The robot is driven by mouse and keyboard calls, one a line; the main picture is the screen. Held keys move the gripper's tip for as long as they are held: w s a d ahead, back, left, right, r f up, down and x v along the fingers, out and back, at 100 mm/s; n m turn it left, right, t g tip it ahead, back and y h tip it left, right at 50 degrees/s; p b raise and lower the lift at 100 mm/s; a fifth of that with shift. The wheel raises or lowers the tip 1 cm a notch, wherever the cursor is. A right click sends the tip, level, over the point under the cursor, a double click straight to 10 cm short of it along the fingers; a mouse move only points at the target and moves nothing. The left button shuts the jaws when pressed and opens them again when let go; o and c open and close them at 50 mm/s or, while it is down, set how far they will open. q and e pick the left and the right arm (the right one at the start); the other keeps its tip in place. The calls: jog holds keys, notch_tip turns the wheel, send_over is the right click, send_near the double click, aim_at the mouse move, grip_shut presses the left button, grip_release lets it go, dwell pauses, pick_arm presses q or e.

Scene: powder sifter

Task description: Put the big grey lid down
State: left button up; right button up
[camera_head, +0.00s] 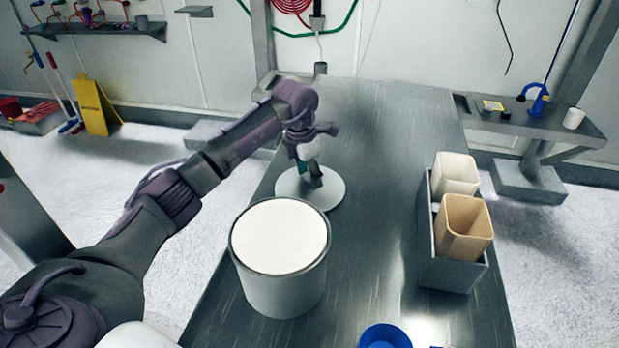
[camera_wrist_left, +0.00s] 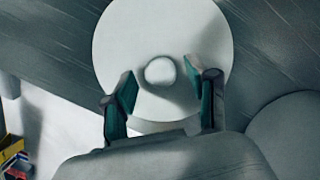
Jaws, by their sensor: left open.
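The big grey lid (camera_head: 328,193) is a pale round disc lying flat on the metal table, behind the large bucket. In the left wrist view the lid (camera_wrist_left: 120,40) fills the upper middle, with its round knob (camera_wrist_left: 160,71) at the centre. My left gripper (camera_head: 316,183) is above the lid, at its knob. In the left wrist view its two fingers (camera_wrist_left: 163,90) are apart, one on each side of the knob, with gaps between. My right gripper is in neither view.
A large grey bucket (camera_head: 277,295), filled with white powder, stands in front of the lid. A grey box (camera_head: 447,275) holding a white and a tan container stands to the right. A blue round object (camera_head: 385,337) is at the front. The table's (camera_head: 390,130) far part is clear.

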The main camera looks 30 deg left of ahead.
aim_at(303, 190)
pick_arm(q)
notch_tip(303, 190, up, 10)
jog(key=s+b, duration=0.1)
jog(key=shift+s+a+r, duration=0.2)
jog(key=shift+s+a, duration=0.05)
jog(key=shift+a, duration=0.15)
